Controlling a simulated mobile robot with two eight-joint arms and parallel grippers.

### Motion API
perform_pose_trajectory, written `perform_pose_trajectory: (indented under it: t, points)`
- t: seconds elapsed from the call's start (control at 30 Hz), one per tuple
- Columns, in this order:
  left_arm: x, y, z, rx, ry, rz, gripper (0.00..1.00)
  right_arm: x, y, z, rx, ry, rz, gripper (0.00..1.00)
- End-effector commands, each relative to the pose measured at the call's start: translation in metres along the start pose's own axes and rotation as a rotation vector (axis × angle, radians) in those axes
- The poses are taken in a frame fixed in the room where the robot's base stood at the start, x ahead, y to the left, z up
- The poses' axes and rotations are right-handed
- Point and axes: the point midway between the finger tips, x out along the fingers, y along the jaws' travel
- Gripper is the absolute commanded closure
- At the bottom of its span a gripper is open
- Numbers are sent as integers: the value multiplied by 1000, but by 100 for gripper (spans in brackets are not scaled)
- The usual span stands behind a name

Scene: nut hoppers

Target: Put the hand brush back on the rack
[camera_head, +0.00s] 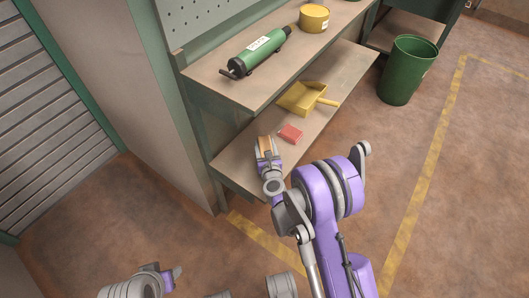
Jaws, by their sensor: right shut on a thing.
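The rack is a green-framed unit with an upper shelf (213,74) and a lower shelf (235,165). My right gripper (266,147) is over the left front part of the lower shelf. It is shut on a small tan-orange thing (264,144), likely the hand brush, mostly hidden by the fingers. I cannot tell whether this thing touches the shelf. My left gripper (168,277) is low at the bottom of the view, away from the rack, and its jaws are too unclear to read.
On the lower shelf are a red block (290,133) just right of my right gripper and a yellow dustpan (301,98). The upper shelf holds a green cylinder tool (262,52) and a yellow tin (314,18). A green bin (404,72) stands on the floor at right.

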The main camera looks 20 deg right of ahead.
Motion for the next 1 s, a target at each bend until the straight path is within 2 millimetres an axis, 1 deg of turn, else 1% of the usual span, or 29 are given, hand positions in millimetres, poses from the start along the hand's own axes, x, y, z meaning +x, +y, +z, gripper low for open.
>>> perform_pose_trajectory:
  t: [0.23,0.3,0.5,0.63,0.67,0.8,0.83,1.0]
  points:
    - [10,0,2,0,-2,0,50,7,0,-33,0,0,0,100]
    - [11,0,2,0,-2,0,50,7,0,-35,1,0,0,100]
    - [10,0,2,0,-2,0,50,7,0,-34,0,0,0,100]
    - [14,0,3,0,-3,0,50,8,0,-39,0,0,0,100]
    - [14,0,3,0,-3,0,50,8,0,-38,1,0,0,37]
    - [13,0,3,0,-2,0,50,8,0,-38,0,0,0,12]
    - [13,0,3,0,-2,0,50,8,0,-38,0,0,0,10]
    - [13,0,3,0,-2,0,50,8,0,-37,0,0,0,10]
